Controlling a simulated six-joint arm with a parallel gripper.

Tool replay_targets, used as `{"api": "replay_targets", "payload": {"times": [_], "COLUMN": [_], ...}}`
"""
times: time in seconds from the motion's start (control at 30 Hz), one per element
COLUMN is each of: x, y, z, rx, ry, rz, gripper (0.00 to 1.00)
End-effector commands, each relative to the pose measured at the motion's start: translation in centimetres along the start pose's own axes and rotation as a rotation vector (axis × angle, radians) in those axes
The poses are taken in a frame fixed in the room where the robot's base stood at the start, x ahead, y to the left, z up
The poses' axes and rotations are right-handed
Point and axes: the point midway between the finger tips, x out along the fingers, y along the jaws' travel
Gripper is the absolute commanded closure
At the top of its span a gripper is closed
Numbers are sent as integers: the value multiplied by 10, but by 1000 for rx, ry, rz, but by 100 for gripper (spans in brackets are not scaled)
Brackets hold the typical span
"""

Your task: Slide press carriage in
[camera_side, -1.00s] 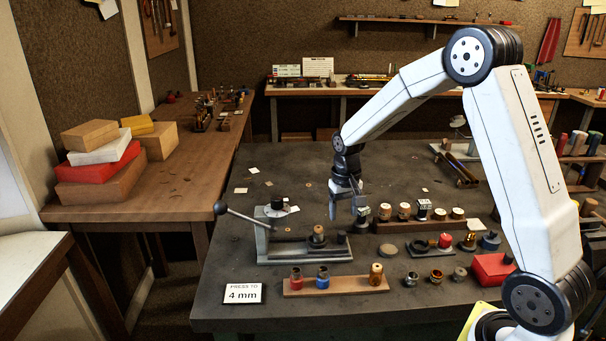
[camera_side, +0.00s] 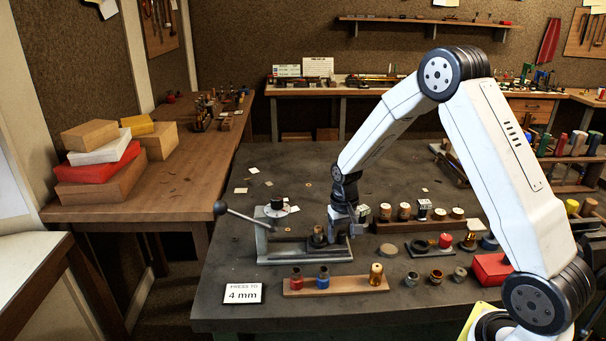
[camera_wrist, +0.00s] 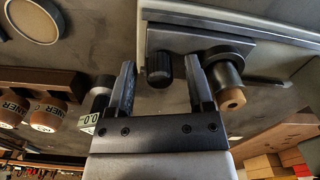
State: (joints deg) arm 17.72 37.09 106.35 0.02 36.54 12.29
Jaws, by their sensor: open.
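The grey press (camera_side: 300,257) stands on the dark bench with a lever ending in a black ball. Its dark sliding carriage (camera_wrist: 193,45) shows in the wrist view with a black ribbed knob (camera_wrist: 159,68) at one end. A dark cup with a tan-centred piece (camera_wrist: 231,92) sits on the carriage beside the knob. My gripper (camera_side: 338,236) is low at the right end of the press. In the wrist view my gripper (camera_wrist: 160,80) is open, with its fingers on either side of the knob; I cannot tell whether they touch it.
A wooden rack (camera_side: 335,289) with red, blue and brass pieces lies in front of the press, near a "PRESS TO 4 mm" card (camera_side: 243,293). Small cups and a red box (camera_side: 491,268) lie right.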

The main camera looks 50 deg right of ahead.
Motion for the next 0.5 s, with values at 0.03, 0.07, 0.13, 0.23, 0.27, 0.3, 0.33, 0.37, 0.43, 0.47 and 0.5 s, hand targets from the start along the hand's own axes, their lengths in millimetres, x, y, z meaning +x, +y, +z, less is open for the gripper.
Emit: {"api": "replay_targets", "payload": {"times": [0.03,0.07,0.13,0.23,0.27,0.3,0.33,0.37,0.43,0.47,0.5], "x": [0,0,0,0,0,0,0,0,0,0,0], "y": [0,0,0,0,0,0,0,0,0,0,0], "z": [0,0,0,0,0,0,0,0,0,0,0], "rx": [0,0,0,0,0,0,0,0,0,0,0], "ry": [0,0,0,0,0,0,0,0,0,0,0], "rz": [0,0,0,0,0,0,0,0,0,0,0], "gripper": [33,43,65,97,100,100,100,100,100,100,100]}}
